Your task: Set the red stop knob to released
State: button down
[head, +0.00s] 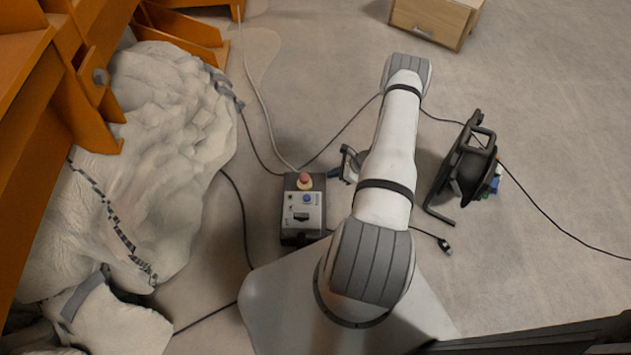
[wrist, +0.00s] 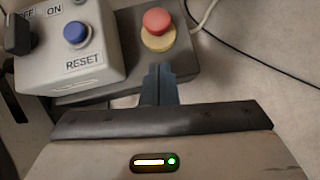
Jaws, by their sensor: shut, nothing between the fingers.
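The red stop knob (head: 304,178) sits on a yellow base at the far end of a grey control box (head: 289,222) on the floor. In the wrist view the red knob (wrist: 157,21) stands on its yellow collar (wrist: 158,40) at the top middle. My gripper (wrist: 158,70) is shut and empty, its fingertips just below the knob in the picture and apart from it. I cannot tell from these views whether the knob is pressed in or out.
A blue RESET button (wrist: 76,33) and a black ON/OFF switch (wrist: 18,33) are on the raised part of the box. Cables run across the floor. A black cable reel (head: 468,165) stands right of my arm. A covered white heap (head: 170,110) lies at left.

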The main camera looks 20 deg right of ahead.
jog(key=b+x, duration=0.3)
jog(key=x, duration=0.7)
dwell(0.3)
jog(key=shift+r+p, duration=0.45)
jog(key=shift+r, duration=0.5)
jog(key=shift+d+r, duration=0.1)
jog(key=shift+r, duration=0.05)
jog(key=p+v, duration=0.3)
jog(key=v, duration=0.6)
jog(key=shift+s+d+r, duration=0.2)
jog(key=shift+s, duration=0.05)
